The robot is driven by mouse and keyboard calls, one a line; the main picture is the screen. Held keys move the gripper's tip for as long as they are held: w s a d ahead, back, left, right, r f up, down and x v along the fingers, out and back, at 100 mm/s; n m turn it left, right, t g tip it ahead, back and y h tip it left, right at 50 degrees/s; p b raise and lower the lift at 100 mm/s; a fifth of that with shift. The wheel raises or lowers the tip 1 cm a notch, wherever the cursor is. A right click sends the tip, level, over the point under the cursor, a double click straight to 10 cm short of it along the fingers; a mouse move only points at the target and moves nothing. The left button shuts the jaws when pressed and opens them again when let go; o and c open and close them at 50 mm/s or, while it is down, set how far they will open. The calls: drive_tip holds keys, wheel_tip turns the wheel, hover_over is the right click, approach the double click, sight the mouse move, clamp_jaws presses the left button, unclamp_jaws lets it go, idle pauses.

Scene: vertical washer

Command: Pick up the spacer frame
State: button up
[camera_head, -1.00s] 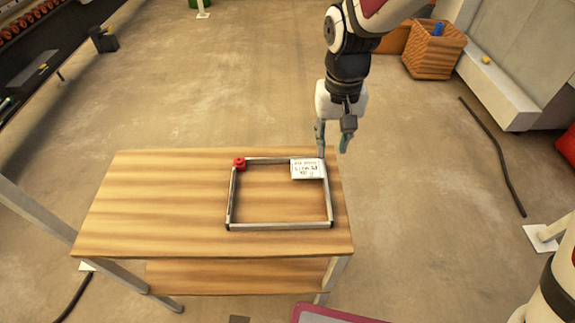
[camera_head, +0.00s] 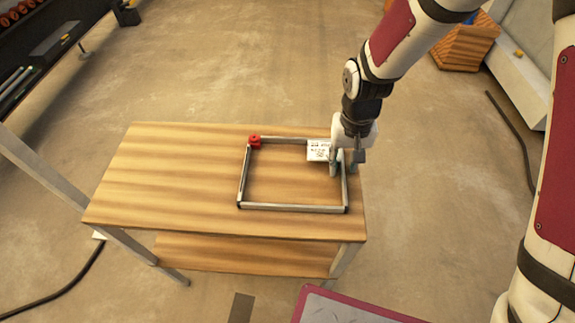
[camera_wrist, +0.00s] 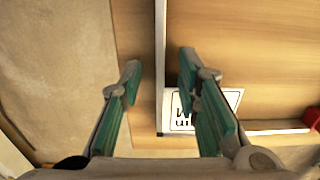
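The spacer frame (camera_head: 292,208) is a grey rectangular metal frame with dark corners, lying flat on the wooden table. A red block (camera_head: 254,141) sits at its far left corner and a white printed label (camera_head: 319,150) at its far right corner. My gripper (camera_head: 344,170) is over the frame's right side, near the label. In the wrist view my gripper (camera_wrist: 158,85) is open, with green-padded fingers on either side of the frame's bar (camera_wrist: 160,65). The bar stands between the fingers with gaps on both sides. The fingers hide part of the label.
The wooden table (camera_head: 170,180) has free room to the left of the frame and a lower shelf (camera_head: 240,255). Its right edge is close to my gripper. A dark cable (camera_head: 510,135) lies on the floor.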

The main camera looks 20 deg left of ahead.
drive_tip(key=shift+c, duration=0.6)
clamp_jaws()
